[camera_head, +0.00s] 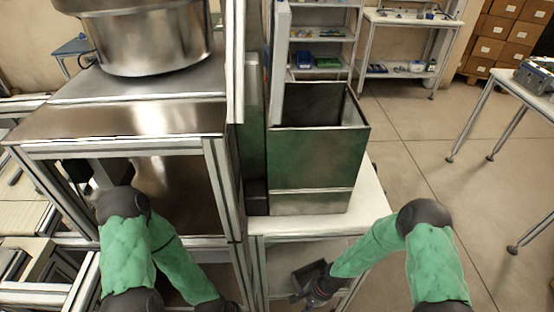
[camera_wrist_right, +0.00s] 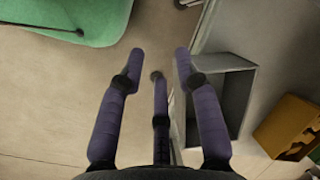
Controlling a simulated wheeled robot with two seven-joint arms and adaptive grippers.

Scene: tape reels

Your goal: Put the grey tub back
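In the right wrist view, the grey tub (camera_wrist_right: 237,95) lies right of centre, partly hidden behind my right-hand finger. I cannot tell whether a finger touches the tub. My left arm shows at the lower left, but its gripper is not in view.
A tall green open bin (camera_head: 318,155) stands on the white stand (camera_head: 368,200). A metal-framed machine (camera_head: 120,122) carrying a steel bowl (camera_head: 155,38) is on the left. A yellow tub (camera_wrist_right: 290,127) lies right of the grey one.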

